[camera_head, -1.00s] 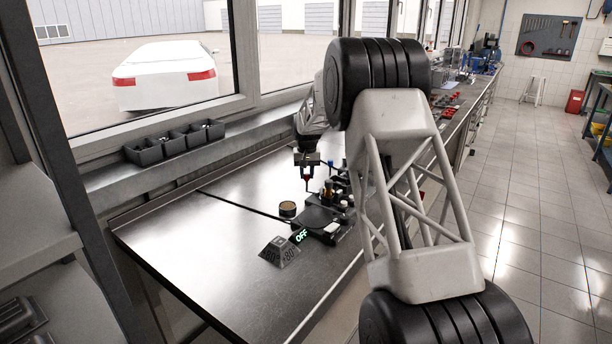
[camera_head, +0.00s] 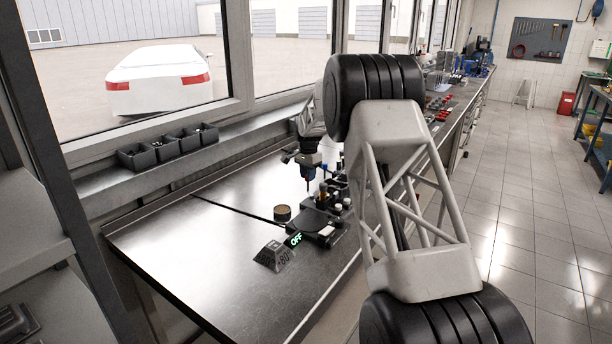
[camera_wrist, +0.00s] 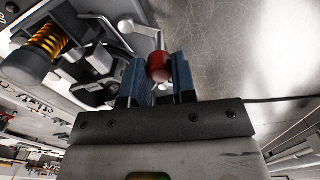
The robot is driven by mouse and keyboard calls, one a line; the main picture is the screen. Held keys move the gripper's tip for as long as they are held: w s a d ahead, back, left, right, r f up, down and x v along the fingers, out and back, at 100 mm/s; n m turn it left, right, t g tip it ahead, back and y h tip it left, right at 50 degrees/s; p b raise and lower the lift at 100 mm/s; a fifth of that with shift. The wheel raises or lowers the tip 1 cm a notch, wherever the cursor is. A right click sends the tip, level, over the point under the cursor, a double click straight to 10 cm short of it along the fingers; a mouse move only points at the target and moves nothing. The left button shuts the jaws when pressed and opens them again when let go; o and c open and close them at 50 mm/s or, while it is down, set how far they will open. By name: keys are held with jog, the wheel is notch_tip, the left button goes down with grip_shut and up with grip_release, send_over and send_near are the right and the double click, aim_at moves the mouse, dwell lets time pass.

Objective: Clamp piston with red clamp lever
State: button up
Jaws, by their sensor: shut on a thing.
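My gripper (camera_wrist: 159,75) shows in the wrist view with its two blue fingers on either side of the red knob (camera_wrist: 159,66) of the clamp lever, shut on it. In the head view my gripper (camera_head: 309,182) is small, above the fixture on the bench. I cannot make out the piston for certain; a gold coil spring on a dark cylinder (camera_wrist: 45,42) sits at the left of the wrist view.
A black device with a green OFF display (camera_head: 294,239) and a round brown tin (camera_head: 282,213) stand on the metal bench (camera_head: 190,245). Several dark bins (camera_head: 165,147) line the window sill. The bench's left part is clear.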

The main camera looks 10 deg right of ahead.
jog(key=shift+d+m, duration=0.15)
jog(key=shift+m, duration=0.25)
jog(key=o, duration=0.9)
jog(key=shift+r, duration=0.1)
jog(key=shift+r, duration=3.85)
